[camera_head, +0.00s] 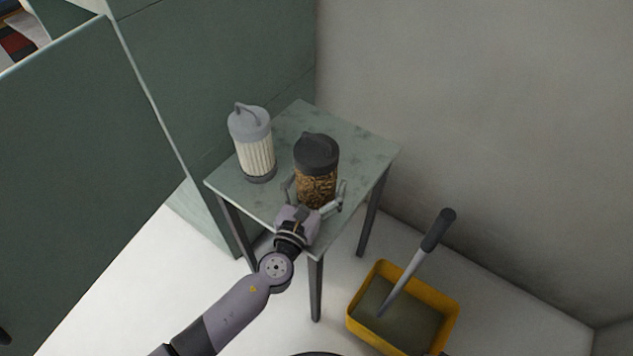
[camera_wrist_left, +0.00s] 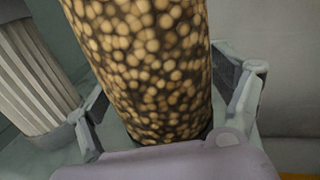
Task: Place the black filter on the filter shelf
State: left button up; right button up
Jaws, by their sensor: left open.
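The black filter (camera_head: 317,155) has a dark cap with a handle and a brown, speckled body. It stands upright near the front corner of a small grey-green table. My left gripper (camera_head: 314,195) is at the filter's lower body, with one finger on each side. In the left wrist view the speckled body (camera_wrist_left: 145,65) stands between the spread fingers of the gripper (camera_wrist_left: 170,95). The fingers look open around it, and contact cannot be told. The filter's base is partly hidden by the gripper. I cannot make out a separate filter shelf. My right gripper is not in view.
A white pleated filter (camera_head: 256,155) with a grey cap stands on the table (camera_head: 350,140), left of the black one. A yellow bin (camera_head: 355,335) with a dark-handled tool (camera_head: 428,240) is on the floor at right. Green panels (camera_head: 80,150) and a grey wall (camera_head: 480,120) enclose the table.

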pick_arm(q)
jog(key=shift+r, duration=0.25)
jog(key=b+v, duration=0.1)
jog(key=v, duration=1)
jog(key=shift+s+a+f, duration=0.1)
jog(key=shift+s+f, duration=0.05)
jog(key=shift+s, duration=0.05)
jog(key=shift+s+a, duration=0.1)
jog(key=shift+s, duration=0.2)
